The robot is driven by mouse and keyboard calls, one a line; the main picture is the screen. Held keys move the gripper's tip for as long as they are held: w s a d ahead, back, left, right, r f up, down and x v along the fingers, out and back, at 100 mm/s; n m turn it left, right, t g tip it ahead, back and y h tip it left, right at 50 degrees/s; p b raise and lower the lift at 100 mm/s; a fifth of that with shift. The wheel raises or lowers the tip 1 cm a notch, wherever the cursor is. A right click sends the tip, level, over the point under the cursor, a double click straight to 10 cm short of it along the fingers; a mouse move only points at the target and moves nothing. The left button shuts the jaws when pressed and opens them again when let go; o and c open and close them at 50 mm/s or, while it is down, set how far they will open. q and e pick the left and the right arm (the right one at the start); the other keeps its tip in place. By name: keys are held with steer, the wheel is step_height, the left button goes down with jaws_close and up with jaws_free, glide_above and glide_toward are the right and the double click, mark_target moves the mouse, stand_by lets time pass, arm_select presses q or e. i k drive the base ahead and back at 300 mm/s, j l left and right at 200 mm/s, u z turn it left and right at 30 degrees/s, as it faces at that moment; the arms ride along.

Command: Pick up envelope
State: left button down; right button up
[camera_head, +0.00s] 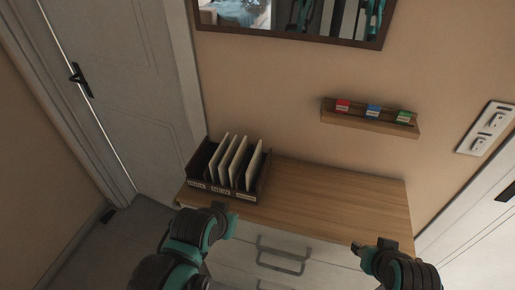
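Several off-white, flat upright pieces that look like envelopes (238,162) stand in slots of a dark sorter (252,196) on the left end of a wooden cabinet top. The sorter's front edge carries small white labels, too small to read. My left gripper (226,218) is just in front of and below the sorter, apart from the envelopes. My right gripper (360,247) is at the front right of the cabinet, far from the envelopes. The fingers of both grippers are small and dark, so their opening is unclear. I see nothing held in either.
The wooden cabinet top (335,200) is bare right of the sorter. White drawers with a dark handle (282,262) are below. A wall shelf (372,124) holds red, blue and green items. A mirror (290,38) hangs above. A white door (125,75) stands left.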

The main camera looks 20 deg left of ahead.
mark_target(214, 163)
steer(key=j+z, duration=0.35)
steer(key=k+j+z, duration=0.15)
steer(key=j+z, duration=0.15)
steer(key=j, duration=0.25)
steer(key=k+j+z, duration=0.15)
steer(key=j+z, duration=0.2)
steer(key=k+j+z, duration=0.15)
steer(key=j+z, duration=0.2)
steer(key=k+j, duration=0.3)
steer(key=j, duration=0.15)
steer(key=k+j+z, duration=0.1)
steer(key=k+j, duration=0.15)
steer(key=j, duration=0.25)
steer(key=k+j, duration=0.3)
steer(key=j, duration=0.15)
steer(key=k+j+z, duration=0.1)
steer(key=k+j, duration=0.2)
steer(key=j, duration=0.15)
steer(key=i+j+z, duration=0.3)
steer(key=j, duration=0.3)
steer(key=i+j+z, duration=0.2)
steer(key=i+j, duration=0.05)
steer(key=j, duration=0.1)
